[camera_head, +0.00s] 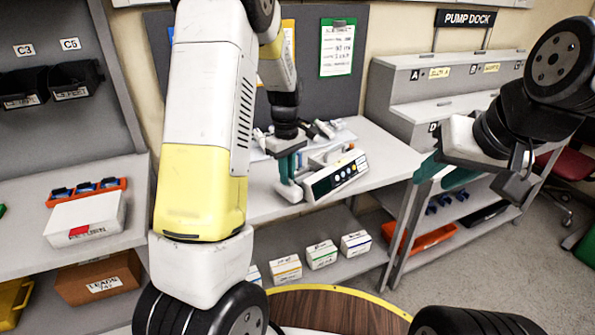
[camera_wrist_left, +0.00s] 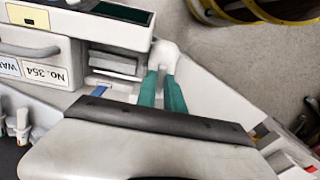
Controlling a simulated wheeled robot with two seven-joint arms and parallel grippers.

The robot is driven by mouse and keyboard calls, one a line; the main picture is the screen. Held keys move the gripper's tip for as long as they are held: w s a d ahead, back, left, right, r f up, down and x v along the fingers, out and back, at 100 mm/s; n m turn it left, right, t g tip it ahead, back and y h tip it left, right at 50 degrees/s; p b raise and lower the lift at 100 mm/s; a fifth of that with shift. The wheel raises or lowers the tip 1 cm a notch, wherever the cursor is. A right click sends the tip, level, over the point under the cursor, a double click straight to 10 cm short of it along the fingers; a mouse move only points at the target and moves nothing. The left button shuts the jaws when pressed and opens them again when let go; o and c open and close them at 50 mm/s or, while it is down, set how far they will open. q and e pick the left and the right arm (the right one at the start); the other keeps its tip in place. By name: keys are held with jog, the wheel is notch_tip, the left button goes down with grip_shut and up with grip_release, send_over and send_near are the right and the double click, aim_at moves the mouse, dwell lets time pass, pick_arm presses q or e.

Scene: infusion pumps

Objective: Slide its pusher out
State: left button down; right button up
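The infusion pump (camera_head: 337,177), white with a dark panel and round buttons, sits on the table. In the left wrist view the pump (camera_wrist_left: 112,35) carries a label reading No. 354. Its white pusher (camera_wrist_left: 163,53) sticks out at the pump's end; in the head view the pusher (camera_head: 289,193) is at the pump's left. My left gripper (camera_head: 287,170) reaches down there. In the wrist view the teal fingers of my left gripper (camera_wrist_left: 161,80) are close together, one on each side of the pusher. My right gripper (camera_head: 438,177) hangs off to the right, its teal fingers apart and empty.
White and dark small items (camera_head: 325,128) lie behind the pump on the table (camera_head: 262,206). The grey pump dock (camera_head: 440,92) stands at the right. Labelled boxes (camera_head: 321,254) stand on the shelf below.

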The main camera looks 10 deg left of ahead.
pick_arm(q)
jog(key=shift+s+a, duration=0.8)
jog(key=shift+s, duration=0.25)
jog(key=shift+s+a, duration=0.75)
jog(key=shift+s, duration=0.3)
jog(key=shift+s+a, duration=0.8)
jog(key=shift+s, duration=0.25)
jog(key=shift+s+a, duration=0.2)
jog(key=shift+s, duration=0.05)
jog(key=c, duration=1.5)
grip_release()
jog(key=shift+r, duration=3.5)
